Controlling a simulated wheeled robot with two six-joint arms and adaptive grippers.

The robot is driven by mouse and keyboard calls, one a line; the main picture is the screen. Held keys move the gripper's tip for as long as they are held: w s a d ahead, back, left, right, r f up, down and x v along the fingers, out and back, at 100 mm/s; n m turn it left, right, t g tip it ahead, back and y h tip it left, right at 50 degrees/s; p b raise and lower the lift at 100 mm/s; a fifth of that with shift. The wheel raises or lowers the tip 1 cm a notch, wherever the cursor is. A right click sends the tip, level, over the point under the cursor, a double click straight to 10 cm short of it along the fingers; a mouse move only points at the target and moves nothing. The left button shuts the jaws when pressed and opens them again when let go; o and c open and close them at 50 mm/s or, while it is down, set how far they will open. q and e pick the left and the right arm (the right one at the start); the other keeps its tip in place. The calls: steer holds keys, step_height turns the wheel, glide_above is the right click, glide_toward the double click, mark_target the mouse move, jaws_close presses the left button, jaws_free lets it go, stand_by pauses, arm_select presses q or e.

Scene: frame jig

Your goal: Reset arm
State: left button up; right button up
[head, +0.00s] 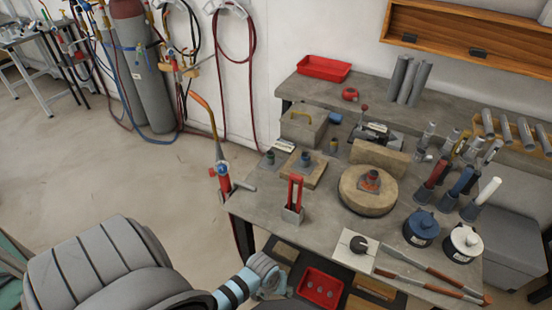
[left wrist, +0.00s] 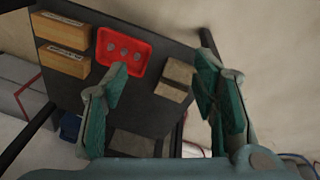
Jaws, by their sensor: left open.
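My left gripper (head: 266,276) is in front of the workbench (head: 330,220), low near its front edge, at the bottom of the head view. In the left wrist view its two green-padded fingers (left wrist: 163,68) stand wide apart with nothing between them. Beyond the fingers is a dark lower shelf (left wrist: 105,95), seen at a slant. My left arm comes in from the lower left of the head view. My right gripper is not in view.
The lower shelf holds a red tray (left wrist: 124,40) with 3 grey discs, wooden boxes (left wrist: 62,32) and tan blocks (left wrist: 178,72).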

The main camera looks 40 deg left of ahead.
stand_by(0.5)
arm_select(q)
steer(key=s+a+f+m+t+y, duration=0.1)
steer(key=s+f+m, duration=0.1)
steer(key=f, duration=0.2)
steer(key=s+a+f+m, duration=0.2)
steer(key=f+m, duration=0.1)
steer(key=f, duration=0.1)
steer(key=s+f+m+g, duration=0.1)
steer(key=s+f, duration=0.2)
steer(key=s, duration=0.6)
steer(key=s+f+m+g, duration=0.1)
steer(key=s+f, duration=0.2)
steer(key=s, duration=0.7)
steer(key=shift+s+f, duration=0.15)
steer(key=shift+f, duration=0.2)
